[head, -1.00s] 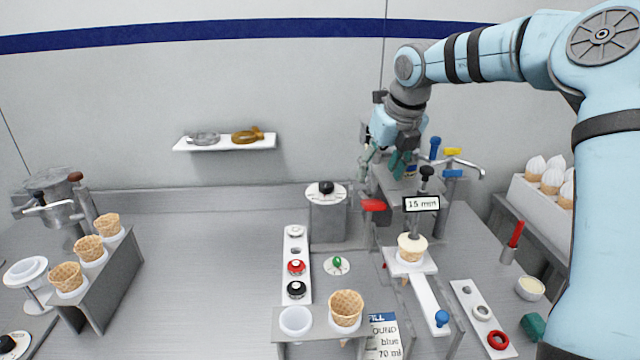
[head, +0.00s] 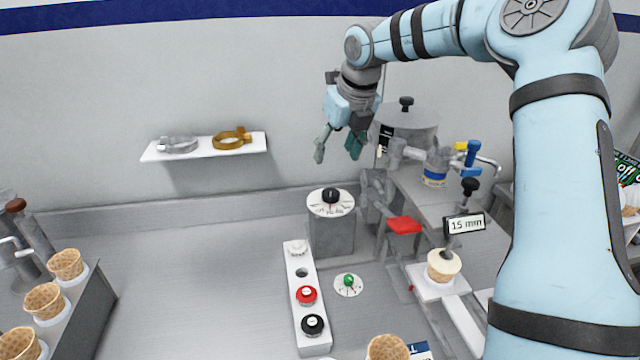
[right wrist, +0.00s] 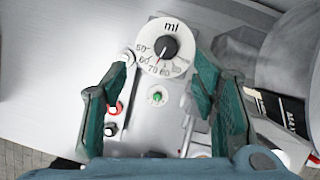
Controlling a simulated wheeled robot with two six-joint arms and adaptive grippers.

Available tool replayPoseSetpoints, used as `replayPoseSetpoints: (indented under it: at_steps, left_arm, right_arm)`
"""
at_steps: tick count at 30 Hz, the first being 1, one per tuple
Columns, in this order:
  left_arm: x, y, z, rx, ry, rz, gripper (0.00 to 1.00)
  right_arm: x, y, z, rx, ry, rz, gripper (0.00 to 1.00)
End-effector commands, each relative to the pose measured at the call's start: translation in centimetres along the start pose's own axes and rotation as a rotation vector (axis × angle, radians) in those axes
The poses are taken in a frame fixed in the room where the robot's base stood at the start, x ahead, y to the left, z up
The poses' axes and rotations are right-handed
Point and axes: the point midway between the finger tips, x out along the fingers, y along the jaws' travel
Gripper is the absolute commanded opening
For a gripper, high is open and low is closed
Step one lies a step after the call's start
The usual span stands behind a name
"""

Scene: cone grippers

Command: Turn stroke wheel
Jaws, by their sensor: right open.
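The stroke wheel appears to be the black knob (head: 330,195) on a white round dial atop a grey box (head: 332,235). In the right wrist view the dial (right wrist: 178,68) reads "ml" with numbers from 50 to 80, and the black knob (right wrist: 164,48) sits at its centre. A small red mark lies near the 60 and 70; its exact setting is unclear. My right gripper (head: 337,152) is open and empty, pointing down above the dial, apart from it. In the wrist view its teal fingers (right wrist: 160,75) stand either side of the dial's lower part. My left gripper is out of view.
A white strip with red and black buttons (head: 306,295) and a green knob (head: 348,281) lie in front. The red-handled machine (head: 404,225) stands close right, with a "15 mm" sign (head: 464,224). A wall shelf (head: 258,146) is behind left.

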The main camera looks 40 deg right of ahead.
Motion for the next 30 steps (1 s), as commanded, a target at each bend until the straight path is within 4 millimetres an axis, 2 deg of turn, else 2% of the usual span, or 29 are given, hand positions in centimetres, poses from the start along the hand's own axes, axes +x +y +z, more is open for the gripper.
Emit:
replayPoseSetpoints:
  at_steps: [5,9,15,20,27,30]
  left_arm:
    - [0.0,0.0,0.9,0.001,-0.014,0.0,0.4]
    - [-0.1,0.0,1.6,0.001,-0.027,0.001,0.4]
    - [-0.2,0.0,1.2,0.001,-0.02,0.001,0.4]
    - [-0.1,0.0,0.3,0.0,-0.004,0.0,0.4]
    - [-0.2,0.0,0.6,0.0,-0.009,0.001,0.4]
    - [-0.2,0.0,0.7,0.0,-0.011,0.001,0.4]
  right_arm:
    - [3.5,-0.7,-0.5,0.011,0.005,-0.005,0.54]
    - [7.5,-0.9,-0.6,0.013,0.006,-0.007,0.54]
    - [11.9,-0.8,-0.4,0.011,0.003,-0.006,0.54]
    - [13.4,-0.7,-0.4,0.01,0.0,-0.005,0.54]
    - [13.6,-0.7,-0.3,0.009,-0.001,-0.004,0.54]
    - [13.6,-0.6,-0.3,0.009,-0.001,-0.004,0.39]
